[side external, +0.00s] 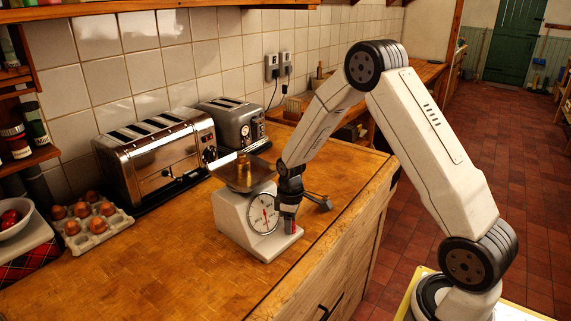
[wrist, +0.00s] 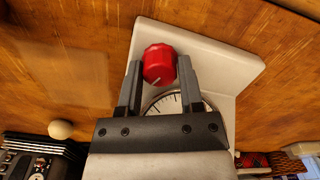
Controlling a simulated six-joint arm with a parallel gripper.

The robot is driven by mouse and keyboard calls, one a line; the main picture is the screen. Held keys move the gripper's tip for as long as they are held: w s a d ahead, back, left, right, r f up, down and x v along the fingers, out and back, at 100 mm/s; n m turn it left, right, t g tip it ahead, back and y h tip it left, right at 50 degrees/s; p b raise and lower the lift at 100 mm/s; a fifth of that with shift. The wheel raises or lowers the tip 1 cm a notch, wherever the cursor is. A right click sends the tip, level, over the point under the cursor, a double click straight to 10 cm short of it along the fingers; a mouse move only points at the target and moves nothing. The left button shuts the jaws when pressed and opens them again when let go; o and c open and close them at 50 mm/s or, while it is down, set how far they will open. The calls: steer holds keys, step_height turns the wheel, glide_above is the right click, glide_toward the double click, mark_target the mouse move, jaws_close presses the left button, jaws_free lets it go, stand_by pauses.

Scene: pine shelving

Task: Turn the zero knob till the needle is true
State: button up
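A white kitchen scale (side external: 234,219) with a round dial (side external: 262,214) stands on the wooden counter. The dial's needle is too small to read in the side view; in the wrist view the dial (wrist: 165,102) is partly hidden behind my gripper. The red zero knob (wrist: 158,64) has a pale mark on its face and sits low on the scale's front. My gripper (wrist: 160,61) has one finger on each side of the knob, with hardly any gap; I cannot tell whether they press on it. In the side view my gripper (side external: 289,217) is at the scale's front right.
A metal pan (side external: 231,183) with a brass weight (side external: 242,165) tops the scale. A long toaster (side external: 158,158) and a smaller toaster (side external: 233,124) stand behind. Eggs in a tray (side external: 118,225) are at left. The counter in front is clear.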

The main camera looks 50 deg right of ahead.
jaws_close()
steer(key=shift+m, duration=3)
steer(key=o, duration=0.9)
jaws_free()
steer(key=shift+c, duration=0.2)
steer(key=shift+r, duration=0.1)
steer(key=shift+r, duration=3.85)
